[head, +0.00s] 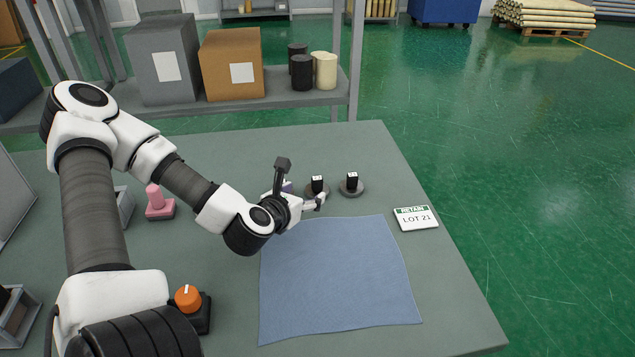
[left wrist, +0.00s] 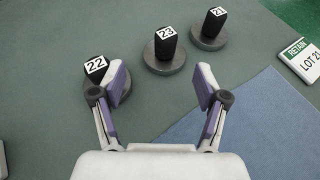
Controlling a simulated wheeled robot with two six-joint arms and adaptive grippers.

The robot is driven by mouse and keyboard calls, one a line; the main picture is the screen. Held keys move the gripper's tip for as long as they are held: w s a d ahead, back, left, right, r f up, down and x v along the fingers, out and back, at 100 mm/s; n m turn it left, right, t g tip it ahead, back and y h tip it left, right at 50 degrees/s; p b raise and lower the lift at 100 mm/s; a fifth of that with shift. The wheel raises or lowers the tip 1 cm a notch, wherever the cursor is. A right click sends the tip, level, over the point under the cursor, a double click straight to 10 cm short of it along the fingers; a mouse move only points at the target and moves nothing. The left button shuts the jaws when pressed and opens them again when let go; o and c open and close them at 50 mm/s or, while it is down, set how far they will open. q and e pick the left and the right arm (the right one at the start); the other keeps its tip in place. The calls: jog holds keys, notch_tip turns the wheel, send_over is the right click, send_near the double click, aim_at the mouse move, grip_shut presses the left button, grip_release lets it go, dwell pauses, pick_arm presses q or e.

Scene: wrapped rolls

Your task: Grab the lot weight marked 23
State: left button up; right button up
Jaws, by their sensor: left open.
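Three dark weights with grey round bases stand in a row on the table. In the left wrist view, the weight marked 23 (left wrist: 163,48) is in the middle, the weight marked 22 (left wrist: 96,70) on the left and the weight marked 21 (left wrist: 212,24) on the right. In the head view, weight 23 (head: 317,186) and weight 21 (head: 352,183) show; weight 22 is mostly hidden behind my gripper. My left gripper (head: 303,194) is open and empty, also in the left wrist view (left wrist: 161,80). Weight 23 is ahead of its fingers; its left finger overlaps weight 22.
A blue cloth (head: 335,280) lies in front of the weights. A "RETAIN LOT 21" sign (head: 416,218) is at the right. A pink-handled object (head: 158,203) and an orange knob (head: 188,298) are at the left. A shelf with boxes (head: 232,63) stands behind.

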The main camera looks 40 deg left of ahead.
aim_at(315, 188)
pick_arm(q)
jog(key=shift+w+f+b, duration=0.35)
jog(key=shift+w+b, duration=0.05)
jog(key=shift+w, duration=0.05)
jog(key=b+x, duration=0.2)
jog(key=x, duration=0.2)
jog(key=shift+w, duration=0.5)
pick_arm(e)
notch_tip(315, 188, down, 4)
jog(key=shift+r, duration=0.15)
pick_arm(q)
jog(key=c, duration=1.2)
jog(key=shift+o, duration=0.2)
